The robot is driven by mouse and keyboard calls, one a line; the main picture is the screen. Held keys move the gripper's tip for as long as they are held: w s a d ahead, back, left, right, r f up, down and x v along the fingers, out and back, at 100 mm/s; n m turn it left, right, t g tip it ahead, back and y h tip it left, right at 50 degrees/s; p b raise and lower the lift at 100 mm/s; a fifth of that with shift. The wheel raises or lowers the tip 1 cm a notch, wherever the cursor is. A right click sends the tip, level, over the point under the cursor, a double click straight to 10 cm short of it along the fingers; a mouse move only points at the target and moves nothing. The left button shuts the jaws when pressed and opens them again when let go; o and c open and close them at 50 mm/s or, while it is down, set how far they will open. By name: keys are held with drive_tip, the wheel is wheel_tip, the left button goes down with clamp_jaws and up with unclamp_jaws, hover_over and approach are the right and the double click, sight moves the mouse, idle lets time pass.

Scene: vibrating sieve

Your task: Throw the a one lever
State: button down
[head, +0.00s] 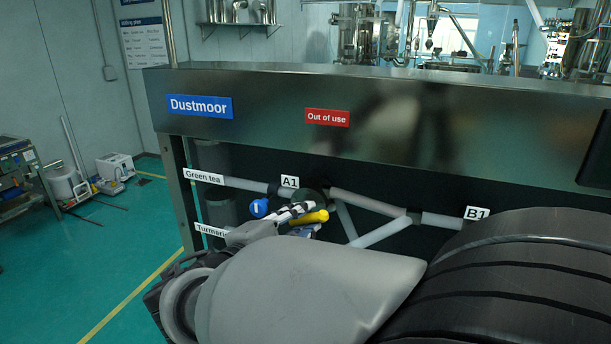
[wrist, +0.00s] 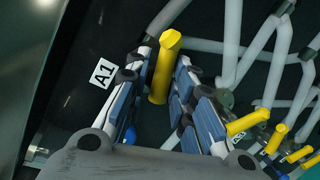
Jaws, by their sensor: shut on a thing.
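The A1 label (head: 290,181) is on the dark panel of the machine, and it also shows in the wrist view (wrist: 101,73). A yellow lever (wrist: 160,72) is beside it, between the blue-padded fingers of my gripper (wrist: 166,60). My gripper is shut on this lever, and the lever's end sticks out past the fingers. In the head view the yellow lever (head: 312,217) shows beside my gripper (head: 298,212), just below the A1 label. My arm hides the lower part of the panel there.
A blue round knob (head: 259,207) is just left of my gripper. More yellow levers (wrist: 247,122) line the lower right of the wrist view. Grey pipes (head: 370,203) cross the panel towards the B1 label (head: 477,212). A red "Out of use" sign (head: 327,118) is above. Green floor is open at left.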

drive_tip(key=shift+f+n+h+p, duration=0.3)
drive_tip(key=shift+n+h+p, duration=0.15)
drive_tip(key=shift+n, duration=0.75)
drive_tip(key=shift+s, duration=0.1)
drive_tip(key=c, duration=1.7)
unclamp_jaws()
drive_tip(key=shift+o, duration=0.8)
drive_tip(key=shift+w+d+r, duration=0.15)
drive_tip(key=shift+w, duration=0.05)
drive_tip(key=v, duration=0.7)
drive_tip(key=shift+s, duration=0.25)
